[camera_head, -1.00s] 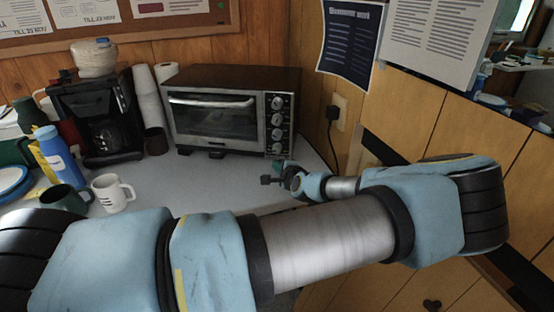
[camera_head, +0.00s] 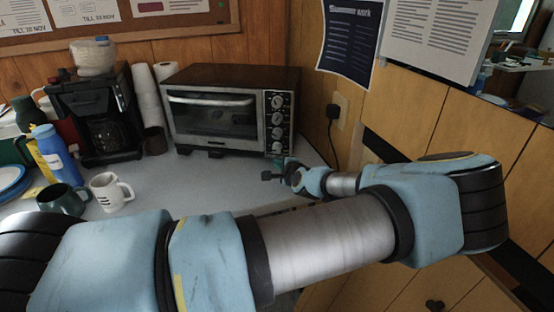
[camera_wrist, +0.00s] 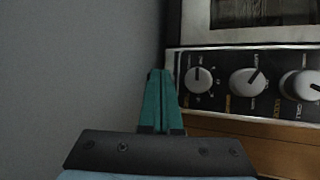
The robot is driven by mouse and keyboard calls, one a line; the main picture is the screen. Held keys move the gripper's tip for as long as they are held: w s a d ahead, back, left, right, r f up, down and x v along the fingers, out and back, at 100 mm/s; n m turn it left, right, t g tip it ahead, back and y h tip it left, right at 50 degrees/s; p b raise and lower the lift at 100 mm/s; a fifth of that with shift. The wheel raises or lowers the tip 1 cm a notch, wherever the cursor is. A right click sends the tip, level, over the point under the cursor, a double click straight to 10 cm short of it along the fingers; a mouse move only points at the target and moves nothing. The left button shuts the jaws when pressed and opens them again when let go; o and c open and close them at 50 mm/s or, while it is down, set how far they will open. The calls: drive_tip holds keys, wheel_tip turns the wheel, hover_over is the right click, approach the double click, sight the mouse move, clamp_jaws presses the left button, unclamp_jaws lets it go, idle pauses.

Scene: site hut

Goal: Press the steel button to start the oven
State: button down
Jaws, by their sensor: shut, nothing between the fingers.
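The toaster oven (camera_head: 212,112) stands on the counter with its glass door closed and a column of steel-coloured round controls (camera_head: 278,118) on its right side. In the wrist view the control panel (camera_wrist: 222,103) lies sideways at the right, with pale pointer knobs (camera_wrist: 198,80) on it. I cannot pick out the steel button from the knobs for sure; part of the panel's end may be hidden by the fingers. My gripper (camera_wrist: 160,73) is shut and empty, its green fingertips beside the panel's end in the wrist view. In the head view my gripper (camera_head: 279,168) is just in front of the oven's lower right corner.
A coffee maker (camera_head: 95,113), paper roll (camera_head: 149,100), blue bottle (camera_head: 53,154), dark mug (camera_head: 62,199) and white mug (camera_head: 108,190) stand left on the counter (camera_head: 190,182). A wall socket with a plug (camera_head: 333,112) is right of the oven.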

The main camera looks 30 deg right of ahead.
sight(274, 185)
drive_tip(key=shift+w+d, duration=0.15)
drive_tip(key=shift+w, duration=0.05)
drive_tip(key=shift+s, duration=0.1)
idle(0.4)
drive_tip(key=shift+s+a, duration=0.5)
drive_tip(key=shift+s, duration=0.05)
drive_tip(key=shift+s+a+p, duration=0.25)
drive_tip(key=shift+s+a, duration=0.5)
drive_tip(key=shift+s, duration=0.3)
drive_tip(key=shift+s+a+p, duration=0.2)
drive_tip(key=shift+s+a, duration=0.5)
drive_tip(key=shift+s, duration=0.3)
drive_tip(key=shift+s, duration=0.1)
